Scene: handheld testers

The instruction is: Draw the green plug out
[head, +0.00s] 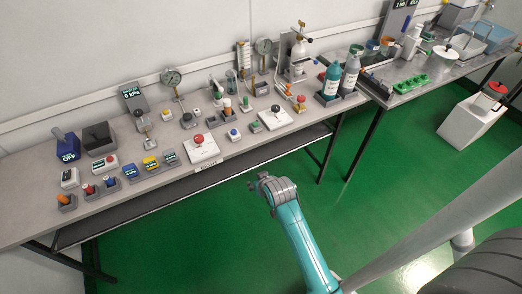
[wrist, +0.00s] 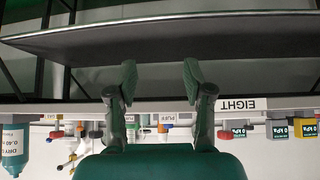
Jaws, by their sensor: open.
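My gripper (head: 262,180) is in front of the long bench in the head view, over the green floor and apart from everything on the bench. In the wrist view its two fingers stand wide apart with nothing between them (wrist: 158,80). Handheld testers sit on the bench's left half: a blue one (head: 131,171), a yellow one (head: 151,163) and a grey one (head: 169,157). I cannot make out a green plug for certain in either view.
The grey bench (head: 110,207) is crowded with gauges, button boxes and bottles. A white box with a red knob (head: 204,149) stands near its front edge. A lower shelf (wrist: 150,40) runs beneath. A second table with a green rack (head: 410,82) is at right. Open floor lies in front.

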